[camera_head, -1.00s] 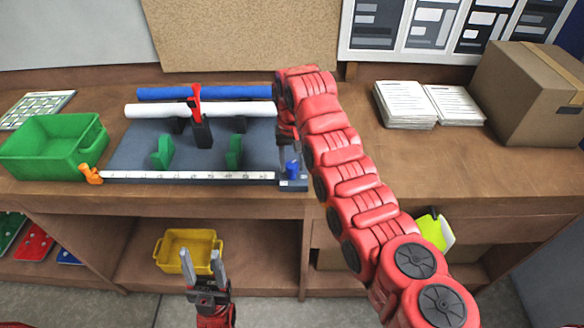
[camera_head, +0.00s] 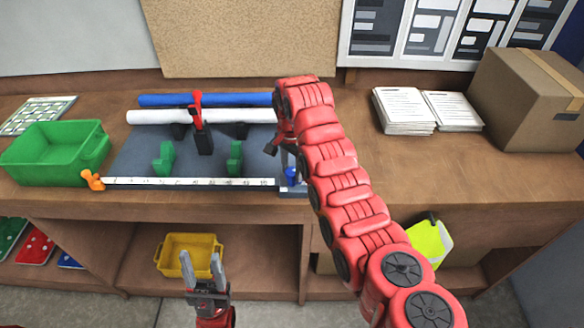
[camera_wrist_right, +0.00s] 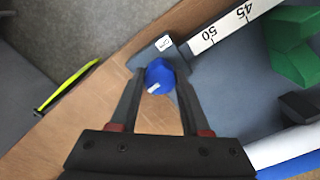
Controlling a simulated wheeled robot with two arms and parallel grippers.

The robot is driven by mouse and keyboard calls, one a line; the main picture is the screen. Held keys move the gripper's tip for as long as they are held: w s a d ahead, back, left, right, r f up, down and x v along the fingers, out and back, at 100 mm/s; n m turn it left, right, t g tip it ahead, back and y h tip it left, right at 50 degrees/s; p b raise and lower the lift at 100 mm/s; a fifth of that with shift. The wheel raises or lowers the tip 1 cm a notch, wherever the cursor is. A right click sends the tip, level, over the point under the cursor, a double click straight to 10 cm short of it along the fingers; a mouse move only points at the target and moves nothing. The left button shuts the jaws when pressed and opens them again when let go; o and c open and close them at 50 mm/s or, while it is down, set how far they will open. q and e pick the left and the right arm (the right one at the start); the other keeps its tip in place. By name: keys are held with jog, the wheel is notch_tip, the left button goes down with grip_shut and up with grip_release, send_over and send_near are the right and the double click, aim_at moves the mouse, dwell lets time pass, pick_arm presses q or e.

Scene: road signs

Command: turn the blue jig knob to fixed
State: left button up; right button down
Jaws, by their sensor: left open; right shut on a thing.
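The blue jig knob (camera_head: 291,176) sits at the right front corner of the grey jig board (camera_head: 215,164), partly hidden by my right arm in the head view. In the right wrist view the blue knob (camera_wrist_right: 160,76) has a pale mark on its lower left and lies between the fingertips. My right gripper (camera_wrist_right: 158,80) is shut on it, one finger on each side. A small white label (camera_wrist_right: 163,43) lies beside the knob on its base. My left gripper (camera_head: 202,266) is open and empty, low in front of the bench.
A white ruler (camera_head: 190,183) runs along the board's front edge, with an orange clamp (camera_head: 93,180) at its left end. A green bin (camera_head: 55,153) stands left.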

jog(key=shift+m, duration=0.5)
jog(key=shift+c, duration=1.8)
grip_release()
jog(key=shift+r+p, duration=0.35)
jog(key=shift+r, duration=0.2)
notch_tip(320, 180, up, 3)
jog(key=shift+w+d+f+p, duration=0.1)
jog(key=shift+f+p, duration=0.05)
jog(key=shift+p, duration=0.3)
notch_tip(320, 180, up, 7)
jog(key=b, duration=0.3)
notch_tip(320, 180, up, 7)
jog(key=p, duration=0.5)
send_over(293, 170)
jog(key=shift+f, duration=0.15)
